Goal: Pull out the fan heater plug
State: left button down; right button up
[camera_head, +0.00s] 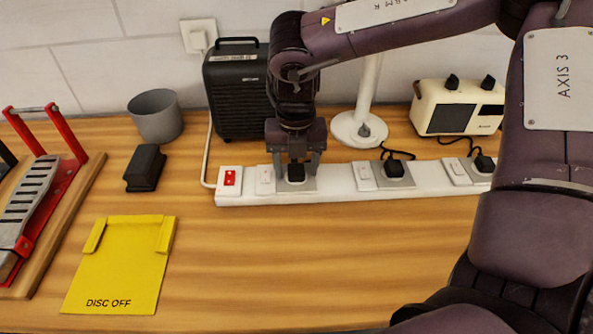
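A white power strip (340,185) lies along the back of the bench, with several black plugs in its sockets. My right gripper (296,174) points down over the leftmost black plug (296,173). Its fingers are apart, one on each side of the plug, with a visible gap to it. This plug sits in its socket. The black fan heater (238,95) stands behind the strip, partly hidden by my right arm. No cord between heater and plug is visible. My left gripper is out of view.
Other plugs (395,165) (484,163) sit further right on the strip. A red switch (230,178) is at its left end. A white stand (358,130) and a cream radio (458,106) are behind. A grey cup (156,116), black block (145,168) and yellow holder (122,265) are left. The front middle is clear.

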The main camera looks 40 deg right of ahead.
aim_at(296, 168)
grip_shut()
jog(key=shift+r, duration=0.15)
jog(key=shift+r+p, duration=1.8)
jog(key=shift+r, duration=1.1)
